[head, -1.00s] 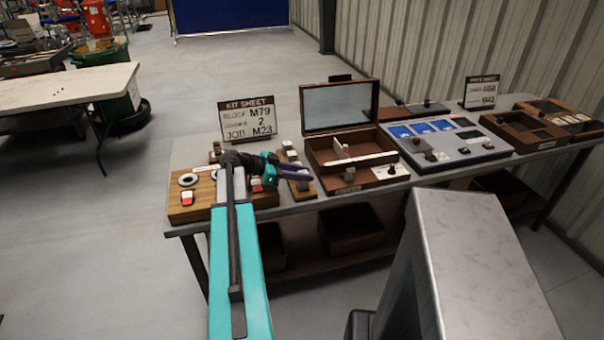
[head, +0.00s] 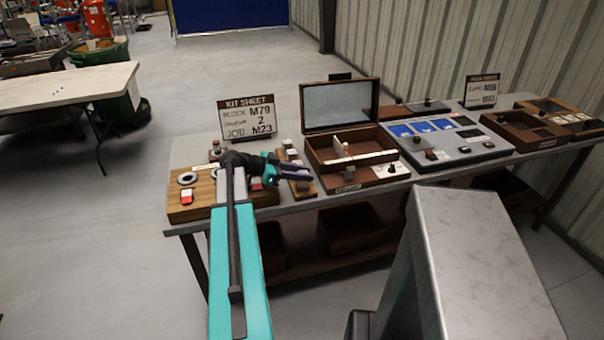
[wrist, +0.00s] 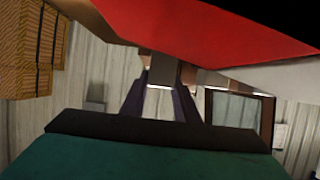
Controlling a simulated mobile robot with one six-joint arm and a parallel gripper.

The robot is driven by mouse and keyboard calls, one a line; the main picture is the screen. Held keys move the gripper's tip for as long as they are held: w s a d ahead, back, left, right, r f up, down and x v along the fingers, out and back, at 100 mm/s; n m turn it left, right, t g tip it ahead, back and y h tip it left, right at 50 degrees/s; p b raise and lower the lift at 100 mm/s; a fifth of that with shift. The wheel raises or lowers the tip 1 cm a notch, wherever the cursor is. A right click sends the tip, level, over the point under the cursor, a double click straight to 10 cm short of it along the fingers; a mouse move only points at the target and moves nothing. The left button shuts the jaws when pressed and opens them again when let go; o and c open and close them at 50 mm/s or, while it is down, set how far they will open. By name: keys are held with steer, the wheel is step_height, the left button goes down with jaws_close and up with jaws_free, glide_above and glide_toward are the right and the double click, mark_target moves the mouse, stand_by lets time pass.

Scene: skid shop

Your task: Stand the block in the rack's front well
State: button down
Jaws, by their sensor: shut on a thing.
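My gripper (head: 300,176) reaches over the narrow wooden rack (head: 304,194) near the front left of the bench. In the wrist view its purple fingers (wrist: 159,103) are shut on a small grey-brown block (wrist: 161,75), seen between their tips. In the head view the fingers and arm hide the held block, so I cannot tell its tilt or whether it touches the rack. Small pale-topped pieces (head: 292,153) stand toward the rack's back. The front well is hidden by the gripper.
A wooden board (head: 180,212) with rings and a red-and-white piece (head: 187,196) lies left. An open lidded box (head: 350,178) stands close to the right. The kit sheet (head: 248,116) stands behind. A large red-and-white shape (wrist: 200,30) blocks the upper wrist view.

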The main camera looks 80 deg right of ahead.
steer(key=shift+f, duration=0.15)
steer(key=c, duration=0.9)
jaws_free()
steer(key=shift+f, duration=0.1)
steer(key=shift+s, duration=0.1)
steer(key=shift+r+p, duration=0.6)
steer(key=shift+r, duration=4)
